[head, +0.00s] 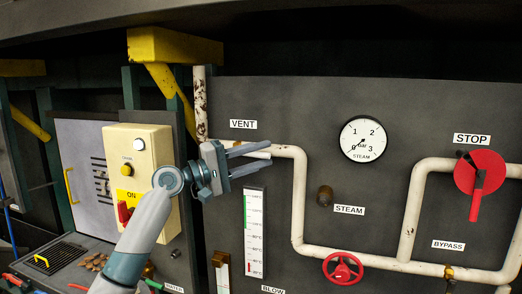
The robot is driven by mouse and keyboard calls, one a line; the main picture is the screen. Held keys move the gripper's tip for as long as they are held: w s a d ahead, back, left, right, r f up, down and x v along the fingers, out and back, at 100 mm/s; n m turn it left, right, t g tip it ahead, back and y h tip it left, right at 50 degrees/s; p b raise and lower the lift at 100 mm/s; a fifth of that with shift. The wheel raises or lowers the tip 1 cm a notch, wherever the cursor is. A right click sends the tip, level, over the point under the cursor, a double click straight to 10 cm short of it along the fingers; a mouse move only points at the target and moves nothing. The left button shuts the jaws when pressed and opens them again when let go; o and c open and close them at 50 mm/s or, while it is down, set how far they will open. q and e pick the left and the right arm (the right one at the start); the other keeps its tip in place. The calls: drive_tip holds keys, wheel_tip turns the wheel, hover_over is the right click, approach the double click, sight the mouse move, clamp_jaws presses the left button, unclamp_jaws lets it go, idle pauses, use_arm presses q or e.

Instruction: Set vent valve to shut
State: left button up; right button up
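The VENT label (243,124) is on the dark panel, above a cream pipe (287,151). No vent valve handle shows clearly; the area below the label is partly covered by my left gripper (270,153). That gripper is in front of the panel just below the label, its two grey fingers pointing right and spread apart with nothing seen between them but the pipe and panel behind. I cannot tell whether a finger touches the pipe. My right gripper is not in view.
A cream control box (160,150) with a red switch stands left, behind my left arm. A white scale (255,230) hangs below the gripper.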

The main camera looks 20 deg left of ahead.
use_arm(q)
drive_tip(key=shift+w+d, duration=0.15)
clamp_jaws()
